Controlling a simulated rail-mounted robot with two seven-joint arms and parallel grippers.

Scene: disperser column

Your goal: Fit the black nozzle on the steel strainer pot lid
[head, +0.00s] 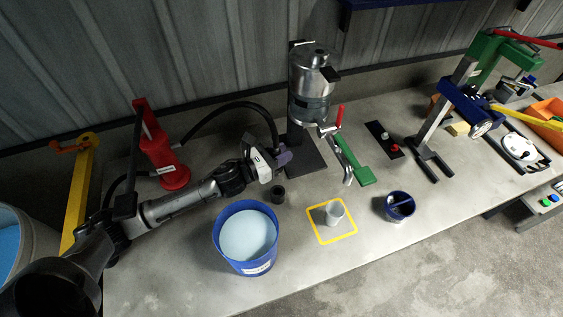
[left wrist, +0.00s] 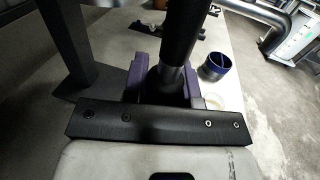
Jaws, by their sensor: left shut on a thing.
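My left gripper (head: 283,157), with purple fingers, is shut on the black nozzle (head: 274,140) at the end of a black hose. In the left wrist view the nozzle (left wrist: 182,35) stands between the fingers (left wrist: 165,82), with a grey collar below its thick black part. A steel pot with a lid (head: 313,55) is mounted on a dark stand, above and right of the gripper; I take it as the strainer pot. The nozzle is apart from the lid, beside the lower stand. My right gripper is not in view.
A steel cup (head: 333,211) stands in a yellow square. A red pump (head: 160,150) is behind my arm. A blue divided cup (head: 399,207) stands farther right.

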